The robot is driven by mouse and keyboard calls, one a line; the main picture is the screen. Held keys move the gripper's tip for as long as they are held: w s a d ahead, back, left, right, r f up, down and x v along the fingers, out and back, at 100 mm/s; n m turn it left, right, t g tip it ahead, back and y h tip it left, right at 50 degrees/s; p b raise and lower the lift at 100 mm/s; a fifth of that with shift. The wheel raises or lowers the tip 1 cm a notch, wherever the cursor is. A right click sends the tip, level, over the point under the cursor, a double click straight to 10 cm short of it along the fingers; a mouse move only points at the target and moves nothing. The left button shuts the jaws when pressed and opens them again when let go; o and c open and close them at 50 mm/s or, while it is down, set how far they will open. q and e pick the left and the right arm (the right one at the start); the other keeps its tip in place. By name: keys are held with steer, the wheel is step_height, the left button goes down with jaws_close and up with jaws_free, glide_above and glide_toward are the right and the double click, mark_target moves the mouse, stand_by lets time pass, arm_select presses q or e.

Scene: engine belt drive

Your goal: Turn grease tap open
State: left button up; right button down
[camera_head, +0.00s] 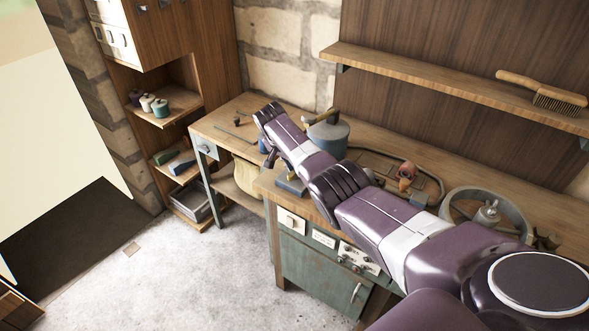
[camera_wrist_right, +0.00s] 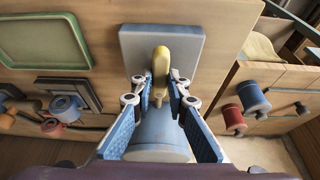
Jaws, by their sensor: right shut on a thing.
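The yellow tap handle (camera_wrist_right: 161,66) shows in the right wrist view in front of a grey square plate (camera_wrist_right: 183,44). A blue-grey cylinder (camera_wrist_right: 160,136) lies below it in the picture. My right gripper (camera_wrist_right: 161,84) is shut on the tap handle, with a blue-padded finger on each side. In the head view, my purple right arm reaches in from the lower right over the workbench. The gripper end (camera_head: 268,156) is small there, and its grip on the handle cannot be made out. My left gripper is not in view.
A blue-grey can (camera_head: 330,136) stands on the workbench (camera_head: 310,112) close behind my arm. A round grey ring (camera_head: 455,204) lies further right. A shelf (camera_head: 430,80) with a brush (camera_head: 545,92) hangs above.

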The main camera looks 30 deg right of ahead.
steer(key=shift+w+r, duration=0.1)
steer(key=c, duration=1.9)
jaws_free()
steer(key=v, duration=1.2)
